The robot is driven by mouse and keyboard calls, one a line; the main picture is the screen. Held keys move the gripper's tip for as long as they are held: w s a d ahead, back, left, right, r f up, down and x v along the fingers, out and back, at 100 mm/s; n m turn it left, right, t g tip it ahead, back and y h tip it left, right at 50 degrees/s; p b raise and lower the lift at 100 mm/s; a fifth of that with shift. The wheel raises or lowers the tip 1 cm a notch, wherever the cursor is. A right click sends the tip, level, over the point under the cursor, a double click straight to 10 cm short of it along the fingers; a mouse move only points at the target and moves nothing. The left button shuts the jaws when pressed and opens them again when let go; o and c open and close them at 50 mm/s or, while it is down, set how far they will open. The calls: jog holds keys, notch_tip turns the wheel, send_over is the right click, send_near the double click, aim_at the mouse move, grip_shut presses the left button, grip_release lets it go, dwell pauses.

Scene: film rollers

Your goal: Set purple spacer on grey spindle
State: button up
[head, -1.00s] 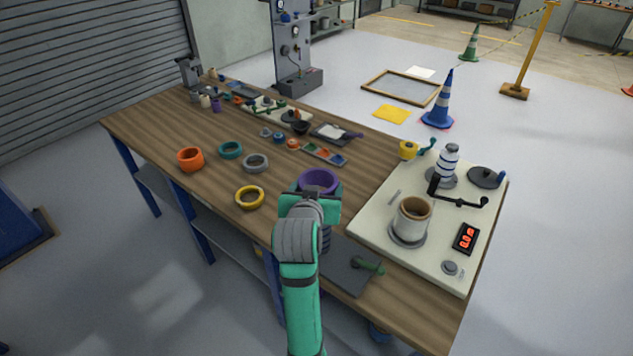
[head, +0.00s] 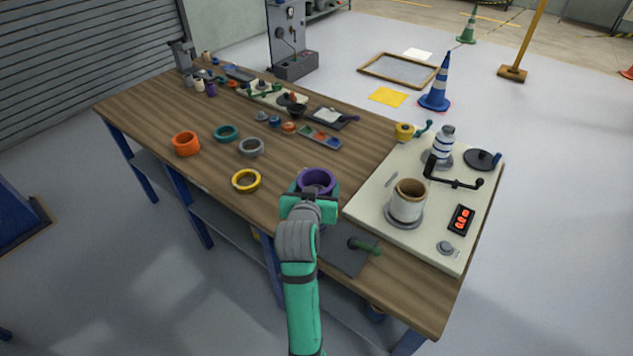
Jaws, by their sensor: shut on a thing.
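My gripper (head: 311,204) is shut on the purple spacer (head: 317,174), a thick ring held with its opening facing up. They are above the front part of the wooden bench, left of the cream machine panel. Below and behind my arm lies a dark grey plate (head: 345,255) with a green lever (head: 364,246). My gripper and arm hide part of this plate, and I cannot clearly make out a grey spindle there. I cannot tell the spacer's height above the bench.
Yellow (head: 246,190), grey (head: 251,151), teal (head: 226,139) and orange (head: 186,149) rings lie to the left. Bare wood (head: 290,165) lies between them and the gripper.

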jog(key=shift+w+f, duration=0.1)
jog(key=shift+f, duration=1.7)
jog(key=shift+s+f, duration=0.2)
jog(key=shift+f, duration=5.25)
jog(key=o, duration=1.3)
jog(key=shift+f, duration=0.1)
